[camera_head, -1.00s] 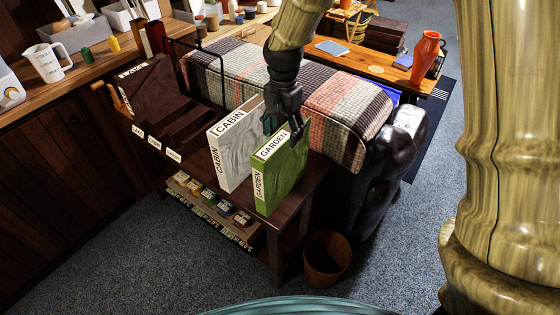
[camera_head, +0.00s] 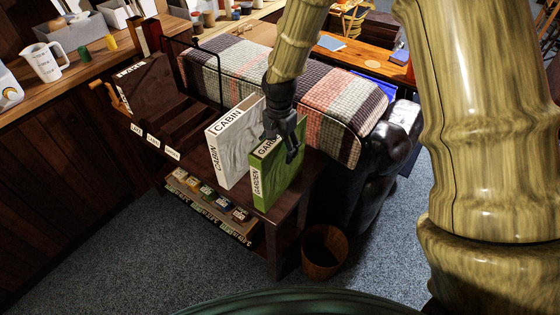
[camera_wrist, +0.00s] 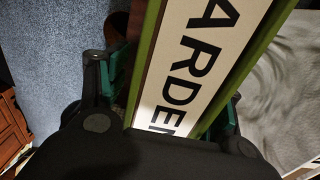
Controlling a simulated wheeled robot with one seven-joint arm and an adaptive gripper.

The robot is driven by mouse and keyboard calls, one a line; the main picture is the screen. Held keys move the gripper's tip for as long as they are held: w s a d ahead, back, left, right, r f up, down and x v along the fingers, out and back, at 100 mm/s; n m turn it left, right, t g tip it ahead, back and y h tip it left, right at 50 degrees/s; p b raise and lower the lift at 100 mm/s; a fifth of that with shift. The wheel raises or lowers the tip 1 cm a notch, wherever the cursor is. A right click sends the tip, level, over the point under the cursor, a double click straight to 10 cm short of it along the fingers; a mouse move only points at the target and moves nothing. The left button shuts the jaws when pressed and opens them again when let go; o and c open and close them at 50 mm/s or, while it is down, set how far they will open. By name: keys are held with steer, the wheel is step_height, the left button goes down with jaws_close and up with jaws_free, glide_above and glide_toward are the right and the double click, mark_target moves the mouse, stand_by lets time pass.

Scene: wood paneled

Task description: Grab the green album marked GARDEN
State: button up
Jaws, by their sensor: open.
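The green album marked GARDEN (camera_head: 276,180) stands upright at the near right end of a dark wooden shelf unit. Its white label and top edge fill the middle of the wrist view (camera_wrist: 205,60). My gripper (camera_head: 290,145) is at the album's top edge, partly covering the top label. In the wrist view my gripper (camera_wrist: 170,95) is open, with one green-padded finger on each side of the album. I cannot tell whether either pad touches it. The grey-white album marked CABIN (camera_head: 231,155) stands upright just left of the green one, with a narrow gap between.
The dark shelf unit (camera_head: 290,213) has small boxes on its lower shelf. A plaid-covered bench (camera_head: 330,95) lies behind. A wooden bucket (camera_head: 325,252) stands on the floor at the right. Grey carpet is clear in front.

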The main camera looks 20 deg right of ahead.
steer(key=shift+f, duration=0.3)
jaws_close()
steer(key=shift+r, duration=0.1)
steer(key=shift+w+r, duration=0.1)
stand_by(0.4)
